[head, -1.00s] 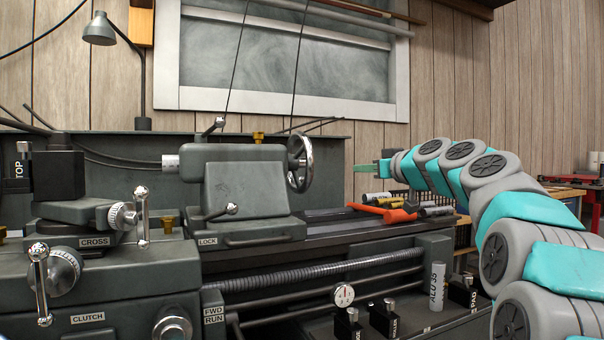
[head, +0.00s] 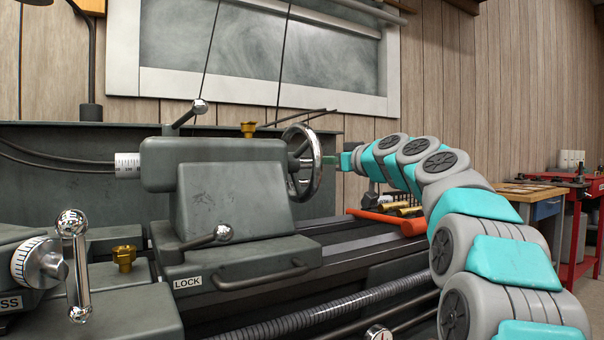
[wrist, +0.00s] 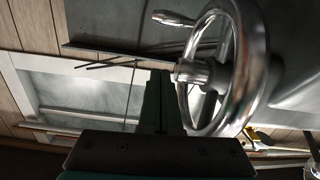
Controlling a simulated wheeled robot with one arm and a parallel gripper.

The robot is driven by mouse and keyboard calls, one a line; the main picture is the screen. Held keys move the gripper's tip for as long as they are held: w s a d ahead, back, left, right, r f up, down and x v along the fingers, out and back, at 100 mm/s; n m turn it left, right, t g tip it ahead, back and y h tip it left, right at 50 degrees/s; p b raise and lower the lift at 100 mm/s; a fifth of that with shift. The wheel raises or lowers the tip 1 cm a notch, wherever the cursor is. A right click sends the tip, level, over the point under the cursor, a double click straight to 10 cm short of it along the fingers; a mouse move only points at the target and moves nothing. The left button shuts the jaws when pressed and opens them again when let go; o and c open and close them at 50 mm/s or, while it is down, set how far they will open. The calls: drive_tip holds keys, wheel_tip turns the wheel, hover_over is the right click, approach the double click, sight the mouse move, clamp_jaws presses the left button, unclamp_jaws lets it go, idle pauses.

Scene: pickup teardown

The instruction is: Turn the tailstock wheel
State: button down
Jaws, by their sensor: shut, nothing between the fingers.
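The tailstock wheel (head: 304,162) is a shiny chrome handwheel at the right end of the grey tailstock (head: 230,200). In the wrist view the wheel (wrist: 248,75) shows large, with its hub and a crank handle (wrist: 173,18). My gripper (head: 330,160) points left at the wheel from its right side, its fingertips by the wheel's hub. In the wrist view my gripper (wrist: 160,85) is shut, with its fingers together and nothing held. The tips appear close to the hub; I cannot tell whether they touch.
A lever with a ball knob (head: 222,233) and the LOCK label sit on the tailstock's front. An orange tool (head: 392,220) lies on the lathe bed behind my arm. A red workbench (head: 570,205) stands at the far right.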

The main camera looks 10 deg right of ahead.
drive_tip(key=p, duration=0.4)
hover_over(306, 183)
drive_tip(key=shift+w+a, duration=0.15)
drive_tip(key=shift+w, duration=0.35)
drive_tip(key=shift+s+d+f+b, duration=0.15)
drive_tip(key=shift+s+f+b, duration=0.1)
drive_tip(key=shift+f, duration=0.4)
drive_tip(key=shift+s+d+f+b, duration=0.15)
drive_tip(key=shift+f+b, duration=0.1)
drive_tip(key=shift+f, duration=0.45)
drive_tip(key=shift+s+d+f+b, duration=0.1)
drive_tip(key=shift+s+f+b, duration=0.15)
drive_tip(key=shift+f, duration=0.4)
drive_tip(key=shift+s+f+g+h, duration=0.2)
drive_tip(key=shift+f+g+h, duration=0.1)
drive_tip(key=shift+g, duration=0.3)
drive_tip(key=shift+s+d+f+b, duration=0.15)
drive_tip(key=shift+s+f+b, duration=0.05)
drive_tip(key=shift+f+b, duration=0.1)
drive_tip(key=shift+s+d+g, duration=0.1)
drive_tip(key=shift+s+g, duration=0.1)
drive_tip(key=shift+g, duration=0.3)
drive_tip(key=shift+f+h, duration=0.2)
drive_tip(key=shift+h, duration=0.1)
drive_tip(key=shift+s+p, duration=0.1)
drive_tip(key=shift+p, duration=0.2)
drive_tip(key=shift+s+d, duration=0.1)
drive_tip(key=shift+s, duration=0.2)
